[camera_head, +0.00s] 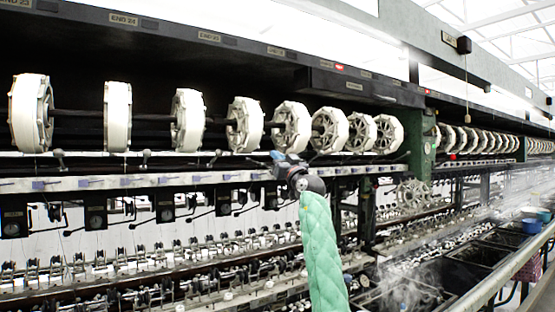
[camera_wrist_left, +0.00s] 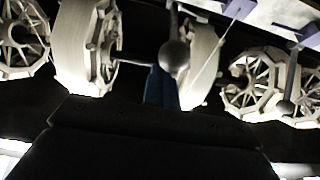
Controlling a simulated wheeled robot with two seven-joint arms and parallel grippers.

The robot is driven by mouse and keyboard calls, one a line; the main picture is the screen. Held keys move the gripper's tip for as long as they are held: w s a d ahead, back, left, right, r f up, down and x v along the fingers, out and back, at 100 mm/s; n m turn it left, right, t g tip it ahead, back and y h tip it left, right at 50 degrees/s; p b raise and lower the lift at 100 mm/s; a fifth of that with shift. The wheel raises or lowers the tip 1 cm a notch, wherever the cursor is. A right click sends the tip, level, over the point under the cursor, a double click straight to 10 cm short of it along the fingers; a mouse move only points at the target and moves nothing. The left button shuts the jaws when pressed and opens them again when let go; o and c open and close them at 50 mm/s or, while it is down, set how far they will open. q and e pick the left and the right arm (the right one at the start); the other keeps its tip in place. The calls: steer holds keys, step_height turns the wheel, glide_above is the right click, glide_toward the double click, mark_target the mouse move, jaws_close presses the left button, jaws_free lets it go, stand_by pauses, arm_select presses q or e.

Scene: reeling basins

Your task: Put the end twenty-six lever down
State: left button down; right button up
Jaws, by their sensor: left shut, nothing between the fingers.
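My left gripper (camera_head: 282,157) is shut and empty, at the end of the green-sleeved arm. In the head view the gripper hides this lever. My right gripper is not in view.
Other levers (camera_head: 58,154) stand along the rail (camera_head: 100,183) to the left; another lever (camera_wrist_left: 285,106) shows in the wrist view. White reels (camera_head: 188,120) hang close above. A green post (camera_head: 420,150) stands to the right. Steaming basins (camera_head: 405,297) lie lower right.

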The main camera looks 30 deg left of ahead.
arm_select(q)
steer(key=shift+r, duration=0.6)
steer(key=b+v, duration=1)
steer(key=v, duration=0.6)
steer(key=shift+r, duration=0.15)
